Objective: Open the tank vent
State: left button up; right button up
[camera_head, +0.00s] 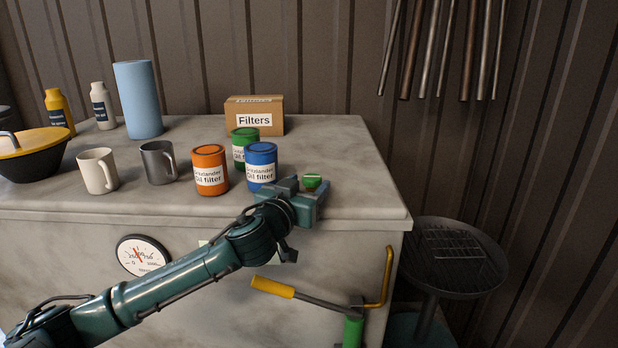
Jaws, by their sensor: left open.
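A small green cap (313,181), which looks like the tank vent, stands near the front right of the grey tank top (350,165). My left gripper (308,192) is at the cap, with its open fingers around or just in front of it. I cannot tell whether the fingers touch the cap, and its lower part is hidden by the gripper. A round gauge (142,255) is on the tank's front face. My right gripper is not in view.
A blue oil filter can (261,165) stands close left of my gripper, with orange (210,171) and green (244,137) cans beside it. A Filters box (254,116) is behind. A yellow-handled lever (273,287) is below. The top's right end is clear.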

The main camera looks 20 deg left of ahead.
pick_arm(q)
jog(key=shift+w+d, duration=0.1)
jog(key=shift+w, duration=0.7)
jog(key=c, duration=1)
